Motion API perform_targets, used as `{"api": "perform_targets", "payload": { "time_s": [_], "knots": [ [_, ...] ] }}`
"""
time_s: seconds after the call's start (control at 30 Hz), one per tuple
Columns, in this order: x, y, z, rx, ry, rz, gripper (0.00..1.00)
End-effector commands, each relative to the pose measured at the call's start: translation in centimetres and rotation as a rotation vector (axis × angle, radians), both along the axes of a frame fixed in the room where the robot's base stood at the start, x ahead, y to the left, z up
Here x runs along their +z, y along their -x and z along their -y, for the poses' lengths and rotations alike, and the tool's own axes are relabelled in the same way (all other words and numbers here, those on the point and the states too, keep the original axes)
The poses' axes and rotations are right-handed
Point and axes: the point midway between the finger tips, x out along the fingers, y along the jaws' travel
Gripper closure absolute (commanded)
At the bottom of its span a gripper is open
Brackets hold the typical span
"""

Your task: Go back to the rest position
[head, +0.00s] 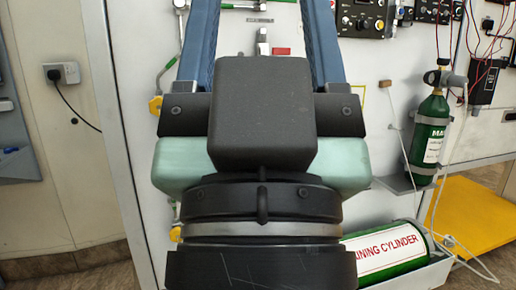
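My gripper (263,22) is seen from behind in the middle of the head view, in front of the white panel (140,25). Its two blue fingers stand wide apart and run up out of the top of the picture, so the tips are hidden. Nothing shows held between them; the panel and its small hung tools show through the gap. My black and pale green wrist hides the middle of the panel.
A small green cylinder (430,130) stands upright on a grey shelf at right. A larger green and white training cylinder (385,250) lies low right, beside a yellow platform (470,215). Gauges and cables are at upper right. A wall socket (62,73) is at left.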

Motion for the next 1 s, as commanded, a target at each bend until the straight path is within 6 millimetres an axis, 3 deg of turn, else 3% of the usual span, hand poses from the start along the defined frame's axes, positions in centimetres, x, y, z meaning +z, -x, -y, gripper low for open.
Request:
{"api": "perform_targets", "payload": {
  "time_s": [0.03, 0.27, 1.0],
  "knots": [
    [2.3, -0.2, 0.0, 0.001, 0.0, -0.003, 0.36],
    [8.4, -0.4, -0.1, 0.003, 0.001, -0.007, 0.36],
    [30.8, -0.4, -0.2, 0.005, 0.002, -0.008, 0.36]
  ]
}}
